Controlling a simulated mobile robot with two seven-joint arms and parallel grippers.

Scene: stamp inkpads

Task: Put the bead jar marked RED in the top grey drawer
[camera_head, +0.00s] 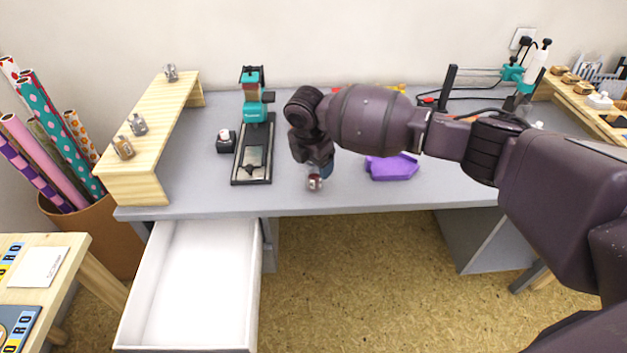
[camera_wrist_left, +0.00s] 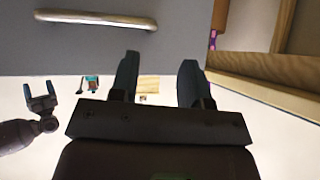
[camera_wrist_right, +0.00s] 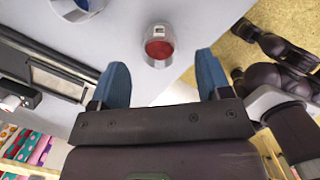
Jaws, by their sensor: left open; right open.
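A small clear jar with red contents (camera_head: 314,183) stands near the front edge of the grey desk. It also shows in the right wrist view (camera_wrist_right: 158,48), ahead of and between the fingers; its marking is not readable. My right gripper (camera_head: 318,167) is open and empty, close above the jar and pointing down. The top grey drawer (camera_head: 188,290) is pulled out at the left of the desk, white and empty inside. My left gripper (camera_wrist_left: 158,62) is open and empty near the grey drawer front with its handle (camera_wrist_left: 95,18); it is outside the head view.
More small jars (camera_head: 138,124) stand on a wooden shelf (camera_head: 150,185) at the left. A black paper trimmer (camera_head: 253,155) and a purple tray (camera_head: 392,167) flank the jar. A round blue-filled item (camera_wrist_right: 75,8) shows in the right wrist view. The space above the drawer is clear.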

